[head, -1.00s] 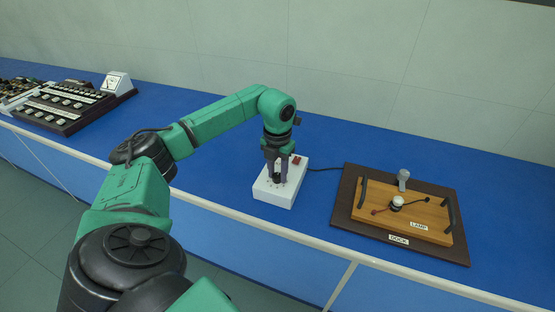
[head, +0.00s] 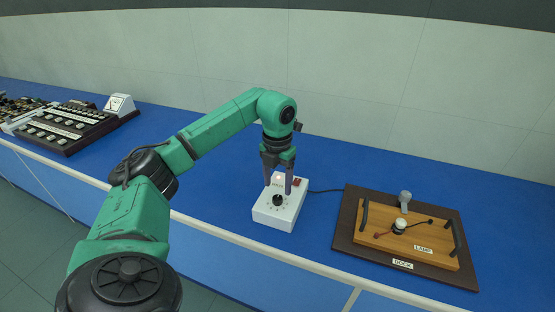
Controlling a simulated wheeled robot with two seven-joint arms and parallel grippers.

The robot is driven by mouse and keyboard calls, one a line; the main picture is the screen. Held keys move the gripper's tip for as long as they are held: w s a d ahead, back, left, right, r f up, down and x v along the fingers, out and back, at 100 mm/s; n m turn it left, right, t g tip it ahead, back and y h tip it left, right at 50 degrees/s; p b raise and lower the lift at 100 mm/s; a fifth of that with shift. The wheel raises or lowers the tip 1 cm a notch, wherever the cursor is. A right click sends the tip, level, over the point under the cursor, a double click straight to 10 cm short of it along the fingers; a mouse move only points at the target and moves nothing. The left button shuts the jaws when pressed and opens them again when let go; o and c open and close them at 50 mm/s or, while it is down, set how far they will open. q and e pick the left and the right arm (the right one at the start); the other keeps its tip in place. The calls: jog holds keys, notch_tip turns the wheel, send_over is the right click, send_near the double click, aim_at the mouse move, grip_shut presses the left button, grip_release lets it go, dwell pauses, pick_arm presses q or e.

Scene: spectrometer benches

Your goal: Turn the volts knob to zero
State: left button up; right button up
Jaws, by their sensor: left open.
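The volts knob (head: 277,200) is a small black dial on the sloped face of a white box (head: 272,218). Marks ring the knob, but its setting is too small to read. A red switch (head: 297,182) sits at the box's upper right. My left gripper (head: 277,188) is open, pointing down, with its fingers apart above and behind the knob. The knob shows clear of the fingers. My right gripper is not in view.
A cable runs right from the box to a dark dock board (head: 345,222) bearing a wooden lamp panel (head: 385,243) with handles and a small bulb. A dark switch panel (head: 68,127) and a white meter (head: 119,104) stand at the far left. Blue bench around the box is clear.

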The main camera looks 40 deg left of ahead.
aim_at(278, 197)
pick_arm(q)
notch_tip(278, 197, up, 10)
jog(key=p, duration=0.1)
dwell(0.4)
